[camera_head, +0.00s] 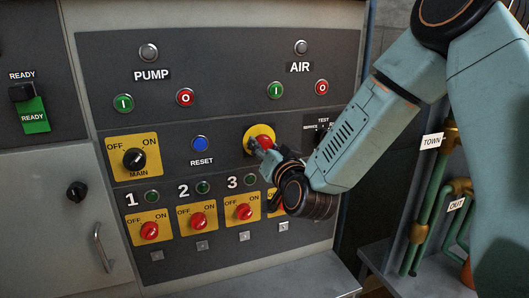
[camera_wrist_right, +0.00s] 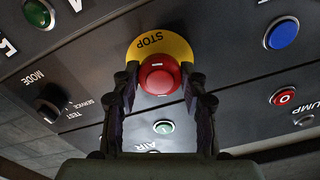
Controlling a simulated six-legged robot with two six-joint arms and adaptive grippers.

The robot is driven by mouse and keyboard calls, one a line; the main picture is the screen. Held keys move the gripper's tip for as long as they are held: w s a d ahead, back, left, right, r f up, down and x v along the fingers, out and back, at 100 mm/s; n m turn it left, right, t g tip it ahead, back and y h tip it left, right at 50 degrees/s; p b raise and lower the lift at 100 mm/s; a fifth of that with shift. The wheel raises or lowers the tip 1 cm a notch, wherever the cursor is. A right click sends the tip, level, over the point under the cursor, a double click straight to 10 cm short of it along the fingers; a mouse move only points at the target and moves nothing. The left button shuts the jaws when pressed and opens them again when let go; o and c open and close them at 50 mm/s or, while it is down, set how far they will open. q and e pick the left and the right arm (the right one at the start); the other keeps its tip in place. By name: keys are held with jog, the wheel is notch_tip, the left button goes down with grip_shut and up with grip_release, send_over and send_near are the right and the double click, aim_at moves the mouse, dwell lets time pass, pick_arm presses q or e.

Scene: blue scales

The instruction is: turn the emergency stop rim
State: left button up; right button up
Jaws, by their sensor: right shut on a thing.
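The emergency stop is a red mushroom button (camera_head: 264,142) on a round yellow plate (camera_head: 260,131) at the middle right of the control panel. In the right wrist view the red button (camera_wrist_right: 160,75) sits between my fingertips, with the yellow STOP plate (camera_wrist_right: 160,46) behind it. My right gripper (camera_head: 257,147) reaches the button from the lower right, and its fingers (camera_wrist_right: 159,85) are shut on the button's rim, one on each side. The gripper hides the lower right part of the button in the head view. My left gripper is not in view.
A blue RESET button (camera_head: 200,143) is to the left of the stop. Red rotary switches (camera_head: 245,212) on yellow plates lie below my right wrist. The MODE knob (camera_wrist_right: 50,102) is close by on the panel. Pipes (camera_head: 432,205) stand at the right.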

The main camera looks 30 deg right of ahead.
jog(key=shift+d+r+m, duration=0.1)
jog(key=shift+r+m, duration=0.15)
jog(key=shift+m, duration=0.25)
jog(key=o, duration=1.2)
jog(key=shift+s, duration=0.3)
jog(key=shift+c, duration=0.2)
jog(key=shift+w+f, duration=0.1)
jog(key=shift+w, duration=0.1)
jog(key=v, duration=0.7)
jog(key=shift+s, duration=0.3)
